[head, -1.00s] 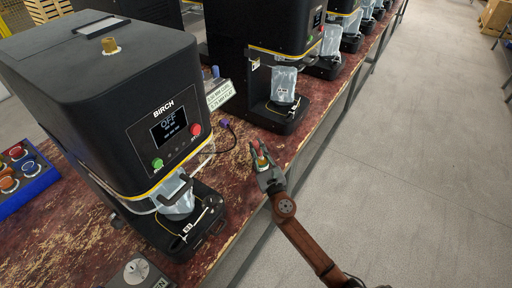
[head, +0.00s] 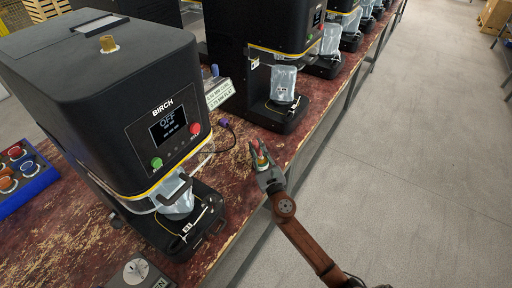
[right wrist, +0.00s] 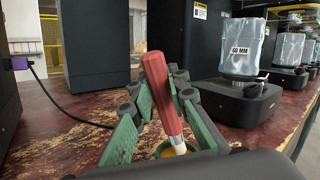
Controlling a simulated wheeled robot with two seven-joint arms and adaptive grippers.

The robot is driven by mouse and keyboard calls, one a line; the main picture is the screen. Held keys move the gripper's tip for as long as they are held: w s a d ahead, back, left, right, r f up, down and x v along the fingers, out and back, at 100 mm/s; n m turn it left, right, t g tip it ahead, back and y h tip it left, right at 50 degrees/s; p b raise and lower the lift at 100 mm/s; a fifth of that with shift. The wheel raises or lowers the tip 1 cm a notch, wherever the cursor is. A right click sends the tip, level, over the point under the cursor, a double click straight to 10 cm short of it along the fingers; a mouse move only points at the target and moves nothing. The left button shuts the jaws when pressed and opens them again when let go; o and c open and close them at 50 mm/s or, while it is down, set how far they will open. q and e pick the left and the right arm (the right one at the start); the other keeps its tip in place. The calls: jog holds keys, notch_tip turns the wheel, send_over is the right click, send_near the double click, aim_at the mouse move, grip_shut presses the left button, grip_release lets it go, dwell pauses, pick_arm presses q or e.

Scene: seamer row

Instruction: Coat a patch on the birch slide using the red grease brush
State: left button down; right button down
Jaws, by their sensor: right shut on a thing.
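The red grease brush (right wrist: 162,95) stands tilted between the green pads of my right gripper (right wrist: 158,105), which is shut on it. In the head view my right gripper (head: 266,158) is over the worn red bench, right of the BIRCH machine (head: 120,100). The machine's screen reads OFF. At its front foot is a dark base with a metal part (head: 202,216), likely the slide, beside a bagged part. My left gripper is out of view.
More black machines (head: 265,60) with bagged parts stand in a row behind. A purple-ended cable (head: 225,123) and a label stand (head: 219,94) lie between the machines. A blue tray of knobs (head: 24,172) is at left. Grey floor is open to the right.

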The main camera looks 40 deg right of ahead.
jog(key=shift+f+b, duration=0.35)
jog(key=shift+f, duration=0.1)
dwell(0.3)
jog(key=shift+f, duration=0.15)
dwell(0.8)
